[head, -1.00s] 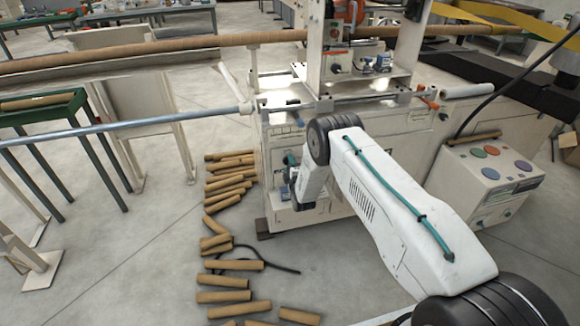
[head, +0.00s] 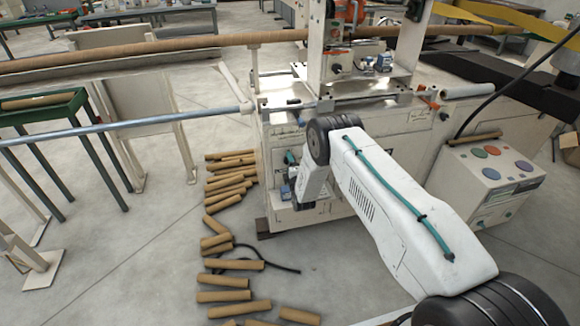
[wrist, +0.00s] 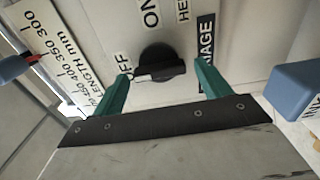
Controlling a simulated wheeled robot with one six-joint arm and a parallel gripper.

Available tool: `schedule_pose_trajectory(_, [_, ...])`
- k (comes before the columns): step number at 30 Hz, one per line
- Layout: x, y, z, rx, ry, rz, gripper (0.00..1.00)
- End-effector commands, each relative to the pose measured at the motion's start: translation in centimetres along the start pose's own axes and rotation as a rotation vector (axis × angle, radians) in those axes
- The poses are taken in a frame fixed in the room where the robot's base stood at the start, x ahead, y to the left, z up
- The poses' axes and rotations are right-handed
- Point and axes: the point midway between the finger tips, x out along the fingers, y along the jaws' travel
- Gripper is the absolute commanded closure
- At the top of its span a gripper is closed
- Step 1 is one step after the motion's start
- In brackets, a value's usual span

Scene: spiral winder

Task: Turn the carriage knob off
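In the wrist view a black round knob (wrist: 165,62) sits on a pale panel. Its grip bar lies nearly level across the picture, with a pale mark along its lower left. An OFF label (wrist: 127,66) is at its left and an ON label (wrist: 151,12) above it. A dark label (wrist: 206,38) at its right is partly covered by a finger. My gripper (wrist: 163,71) is open, with one teal finger on each side of the knob and visible gaps between. In the head view my arm hides the knob.
A length scale (wrist: 55,55) lies left of the knob in the wrist view. Blue parts stand at the left (wrist: 14,68) and right (wrist: 300,90) edges. In the head view, cardboard tubes (head: 230,282) lie on the floor beside the winder (head: 395,145).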

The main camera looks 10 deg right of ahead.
Motion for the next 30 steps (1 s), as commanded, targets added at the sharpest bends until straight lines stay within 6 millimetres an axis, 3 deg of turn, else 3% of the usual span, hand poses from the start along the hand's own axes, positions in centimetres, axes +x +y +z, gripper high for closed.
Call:
schedule_pose_trajectory(8, [-0.7,-0.1,0.1,0.001,-0.001,-0.002,0.24])
schedule_pose_trajectory(21, [-7.2,0.0,-0.1,0.001,0.001,-0.001,0.24])
schedule_pose_trajectory(30, [-7.8,0.0,-0.1,0.001,0.0,0.0,0.24])
